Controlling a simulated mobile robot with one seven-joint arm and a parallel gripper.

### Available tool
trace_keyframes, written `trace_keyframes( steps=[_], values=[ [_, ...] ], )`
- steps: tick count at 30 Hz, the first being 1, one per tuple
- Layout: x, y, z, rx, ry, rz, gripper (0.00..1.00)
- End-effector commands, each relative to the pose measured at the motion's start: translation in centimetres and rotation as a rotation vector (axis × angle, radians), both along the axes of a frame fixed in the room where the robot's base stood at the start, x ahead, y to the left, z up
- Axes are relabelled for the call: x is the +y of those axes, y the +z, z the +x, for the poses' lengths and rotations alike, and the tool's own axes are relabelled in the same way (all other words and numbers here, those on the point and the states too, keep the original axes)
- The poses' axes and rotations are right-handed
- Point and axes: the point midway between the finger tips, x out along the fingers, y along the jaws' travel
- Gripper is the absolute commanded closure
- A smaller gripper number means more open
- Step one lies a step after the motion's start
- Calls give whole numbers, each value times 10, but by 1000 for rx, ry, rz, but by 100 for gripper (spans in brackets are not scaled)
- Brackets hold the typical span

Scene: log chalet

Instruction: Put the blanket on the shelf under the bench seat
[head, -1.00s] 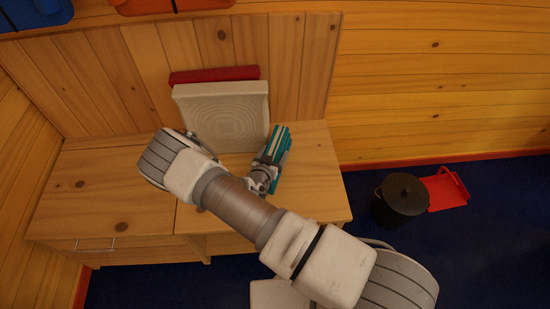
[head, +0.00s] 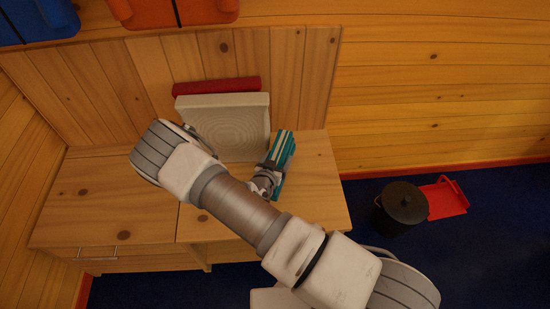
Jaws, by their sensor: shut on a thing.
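The blanket (head: 284,150) is a folded teal bundle with cream stripes. It stands tilted above the right part of the wooden bench seat (head: 315,195), just right of a pale cushion. My gripper (head: 270,174) is shut on its lower end; the fingertips are partly hidden by the wrist. I cannot tell whether the blanket touches the seat.
The pale cushion (head: 240,125) leans on the bench back, with a red item (head: 217,87) behind it. A drawer with a handle (head: 97,254) is at lower left. A black lidded bucket (head: 402,205) and a red dustpan (head: 445,198) stand on the blue floor at right.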

Motion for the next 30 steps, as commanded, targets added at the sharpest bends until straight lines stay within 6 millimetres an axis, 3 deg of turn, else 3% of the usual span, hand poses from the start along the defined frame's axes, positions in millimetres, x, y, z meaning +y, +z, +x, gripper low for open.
trace_keyframes(
  steps=[9,16,26,30],
  values=[
    [-21,37,-53,0,0,1,89],
    [-32,53,-79,-1,1,1,89],
    [-37,63,-89,-3,3,3,89],
    [-36,83,-79,-6,23,4,89]
  ],
)
